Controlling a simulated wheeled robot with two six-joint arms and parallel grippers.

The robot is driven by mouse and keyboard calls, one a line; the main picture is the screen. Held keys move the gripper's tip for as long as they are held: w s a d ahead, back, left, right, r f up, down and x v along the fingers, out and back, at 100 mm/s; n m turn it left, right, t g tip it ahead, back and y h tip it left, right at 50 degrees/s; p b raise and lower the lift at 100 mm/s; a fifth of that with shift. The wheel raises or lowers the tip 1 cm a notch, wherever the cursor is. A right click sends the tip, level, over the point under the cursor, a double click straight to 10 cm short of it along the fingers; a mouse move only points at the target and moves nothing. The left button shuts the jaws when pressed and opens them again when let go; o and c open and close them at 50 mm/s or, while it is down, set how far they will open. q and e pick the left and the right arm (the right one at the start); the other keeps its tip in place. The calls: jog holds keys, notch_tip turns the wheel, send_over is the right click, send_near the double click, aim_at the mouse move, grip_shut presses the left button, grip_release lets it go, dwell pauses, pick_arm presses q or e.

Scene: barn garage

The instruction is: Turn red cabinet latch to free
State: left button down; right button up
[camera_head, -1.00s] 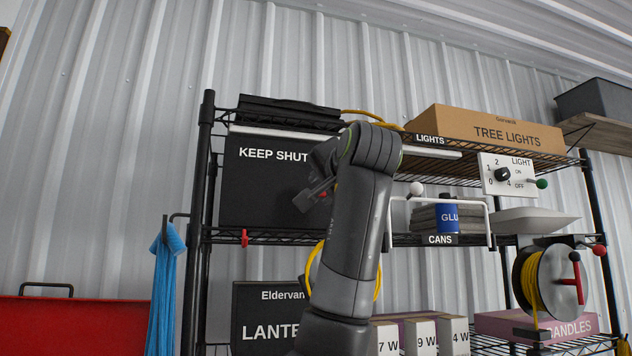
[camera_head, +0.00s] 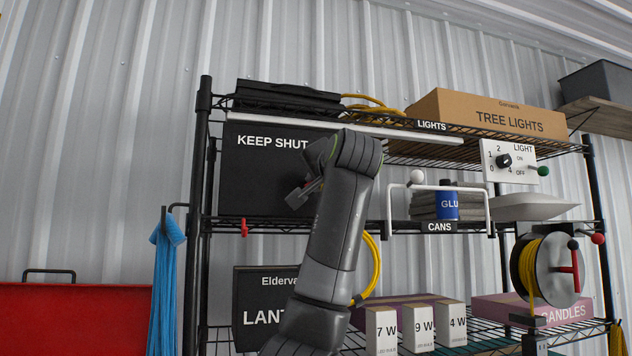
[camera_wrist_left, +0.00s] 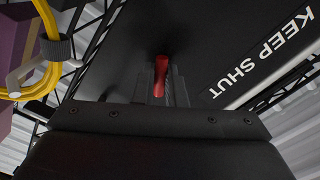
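The red latch (camera_wrist_left: 160,76) shows in the left wrist view on the black cabinet door marked KEEP SHUT (camera_wrist_left: 222,62). My left gripper (camera_wrist_left: 160,88) reaches the door with a finger on each side of the latch, and the narrow space between the fingers is filled with red. It looks shut on the latch. In the head view my left gripper (camera_head: 303,192) is at the lower right part of the cabinet door (camera_head: 255,185). The latch is hidden there behind my arm. My right gripper is not in view.
The cabinet stands on a black wire rack (camera_head: 204,130). A small red hook (camera_head: 244,227) hangs at the shelf edge. A white rail (camera_head: 388,210), a blue can (camera_head: 447,205) and a yellow cable (camera_head: 376,270) are right of my arm. A blue cloth (camera_head: 166,270) hangs at left.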

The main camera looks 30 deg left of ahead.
pick_arm(q)
jog(key=shift+n, duration=0.3)
jog(key=n, duration=1.4)
jog(key=shift+n+b, duration=0.4)
jog(key=c, duration=2.2)
grip_release()
jog(key=shift+n, duration=1.3)
jog(key=c, duration=2.2)
grip_release()
jog(key=c, duration=2.2)
grip_release()
jog(key=c, duration=1.5)
grip_release()
jog(key=shift+o, duration=0.2)
